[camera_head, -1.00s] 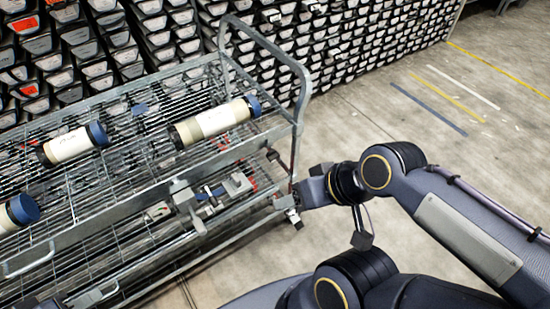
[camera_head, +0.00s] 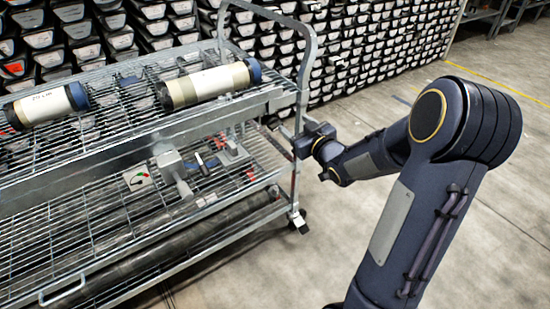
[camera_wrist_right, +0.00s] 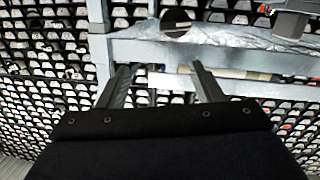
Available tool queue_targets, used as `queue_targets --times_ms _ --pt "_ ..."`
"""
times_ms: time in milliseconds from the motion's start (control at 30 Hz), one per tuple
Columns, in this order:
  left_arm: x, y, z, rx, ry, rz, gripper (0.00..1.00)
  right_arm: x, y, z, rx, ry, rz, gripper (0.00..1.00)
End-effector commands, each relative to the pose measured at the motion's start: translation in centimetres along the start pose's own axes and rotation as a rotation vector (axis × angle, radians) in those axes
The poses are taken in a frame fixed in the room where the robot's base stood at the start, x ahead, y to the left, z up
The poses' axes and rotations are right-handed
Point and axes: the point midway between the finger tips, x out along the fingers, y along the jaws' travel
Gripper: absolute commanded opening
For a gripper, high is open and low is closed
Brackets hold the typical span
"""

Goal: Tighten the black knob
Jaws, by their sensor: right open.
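The black knob (camera_wrist_right: 176,22) shows in the right wrist view as a round dark disc with a lighter bar across it, on the grey metal frame of the cart. In the head view, a small dark shape at the cart's right end looks like the knob (camera_head: 272,122). My right gripper (camera_wrist_right: 164,67) is open, and nothing is between its fingers. The knob lies beyond the fingertips, a little above the gap in the picture, apart from them. In the head view my right gripper (camera_head: 287,134) is beside the cart's right end. My left gripper is not in view.
The wire-shelf cart (camera_head: 110,162) carries white cylinders with blue caps, such as the right one (camera_head: 210,84). A clamp-like metal fixture (camera_head: 172,165) is on it. A caster (camera_head: 298,220) stands under its right end. Tray racks (camera_head: 370,45) line the back; floor is clear at right.

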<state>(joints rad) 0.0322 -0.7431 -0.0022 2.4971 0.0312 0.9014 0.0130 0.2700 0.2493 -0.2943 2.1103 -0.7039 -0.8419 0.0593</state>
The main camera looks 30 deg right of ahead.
Motion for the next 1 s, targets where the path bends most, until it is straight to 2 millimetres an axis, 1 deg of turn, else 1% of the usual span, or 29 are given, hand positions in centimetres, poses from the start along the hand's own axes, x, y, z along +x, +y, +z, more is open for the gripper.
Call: queue_targets --times_ms 33,100,167,267,367,600,700,833,1000 --pt "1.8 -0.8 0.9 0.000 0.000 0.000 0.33 0.9 -0.4 2.8 -0.017 0.033 -0.024 0.60" --pt "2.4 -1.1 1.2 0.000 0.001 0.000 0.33 1.4 -0.7 3.7 -0.034 0.079 -0.052 0.60" --pt "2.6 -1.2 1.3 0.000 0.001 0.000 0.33 1.6 -1.0 4.0 -0.042 0.104 -0.069 0.60" --pt "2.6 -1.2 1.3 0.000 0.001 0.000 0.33 2.1 -1.1 4.0 -0.048 0.124 -0.081 0.60" --pt "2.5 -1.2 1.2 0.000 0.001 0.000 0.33 3.2 -1.3 3.7 -0.049 0.126 -0.083 0.60" --pt "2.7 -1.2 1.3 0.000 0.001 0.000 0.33 7.0 -1.7 3.2 -0.048 0.126 -0.082 0.60" --pt "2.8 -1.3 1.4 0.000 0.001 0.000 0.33 8.2 -1.7 3.0 -0.048 0.125 -0.081 0.60" --pt "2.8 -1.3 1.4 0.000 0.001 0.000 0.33 9.1 -1.8 2.9 -0.047 0.125 -0.080 0.60" --pt "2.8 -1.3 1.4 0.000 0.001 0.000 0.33 9.3 -1.8 2.8 -0.047 0.125 -0.079 0.60"
